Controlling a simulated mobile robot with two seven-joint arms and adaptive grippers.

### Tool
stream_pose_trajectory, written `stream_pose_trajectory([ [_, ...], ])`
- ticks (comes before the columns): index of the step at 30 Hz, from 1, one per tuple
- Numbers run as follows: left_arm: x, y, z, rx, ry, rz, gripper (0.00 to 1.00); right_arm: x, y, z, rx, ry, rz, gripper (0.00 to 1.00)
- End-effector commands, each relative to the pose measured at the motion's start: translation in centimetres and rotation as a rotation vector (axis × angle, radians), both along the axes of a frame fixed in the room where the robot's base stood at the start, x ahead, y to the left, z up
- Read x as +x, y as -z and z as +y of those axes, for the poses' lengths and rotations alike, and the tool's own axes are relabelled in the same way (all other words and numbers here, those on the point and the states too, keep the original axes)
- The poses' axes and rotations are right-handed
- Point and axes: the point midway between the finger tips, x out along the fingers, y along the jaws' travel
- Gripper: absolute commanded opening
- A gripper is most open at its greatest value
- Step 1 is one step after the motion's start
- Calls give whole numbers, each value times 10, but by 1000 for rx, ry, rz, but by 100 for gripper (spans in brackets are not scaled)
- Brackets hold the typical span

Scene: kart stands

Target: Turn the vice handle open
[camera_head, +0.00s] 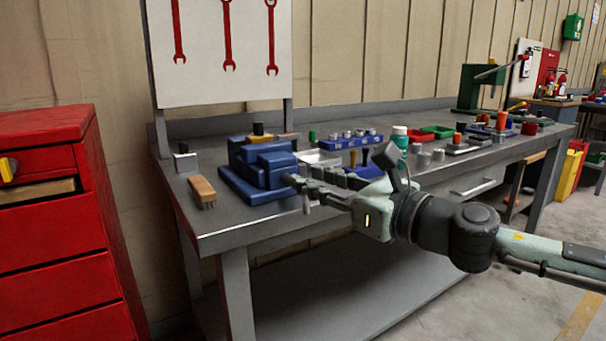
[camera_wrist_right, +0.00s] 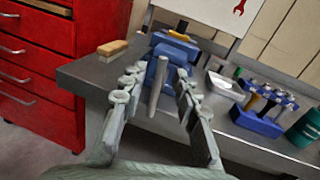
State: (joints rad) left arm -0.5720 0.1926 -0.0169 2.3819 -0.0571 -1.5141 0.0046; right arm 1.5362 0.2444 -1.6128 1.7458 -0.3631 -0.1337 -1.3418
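The blue vice (camera_head: 258,172) sits near the left end of the grey workbench; it also shows in the wrist view (camera_wrist_right: 173,50). Its grey bar handle (camera_wrist_right: 157,85) hangs steeply at the vice's front, slightly tilted. My right gripper (camera_head: 292,181) reaches in from the right, its tips close to the front of the vice. In the wrist view, the right gripper's fingers (camera_wrist_right: 157,78) are spread, one on each side of the handle, with a visible gap on both sides. The head view mostly hides the handle at the fingers. My left gripper is not in view.
A wooden brush (camera_head: 202,190) lies left of the vice on the workbench (camera_head: 230,222). A blue holder with tools (camera_wrist_right: 258,121) and a teal bottle (camera_head: 400,138) stand to the right. A red drawer cabinet (camera_head: 50,220) stands beyond the bench's left end.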

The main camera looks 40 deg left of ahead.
Motion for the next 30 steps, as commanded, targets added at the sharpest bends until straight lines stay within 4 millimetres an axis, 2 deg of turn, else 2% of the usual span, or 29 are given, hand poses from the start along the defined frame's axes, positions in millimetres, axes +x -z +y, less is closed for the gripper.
stream_pose_trajectory([
  [1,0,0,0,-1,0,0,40,1,0,9,1,-1,1,30],
  [6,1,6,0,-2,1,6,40,5,0,25,1,0,1,30],
  [16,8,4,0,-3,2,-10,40,6,0,28,1,1,1,30],
  [23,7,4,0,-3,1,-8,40,6,0,28,1,1,2,2],
  [30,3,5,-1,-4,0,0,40,6,0,28,1,1,2,0],
])
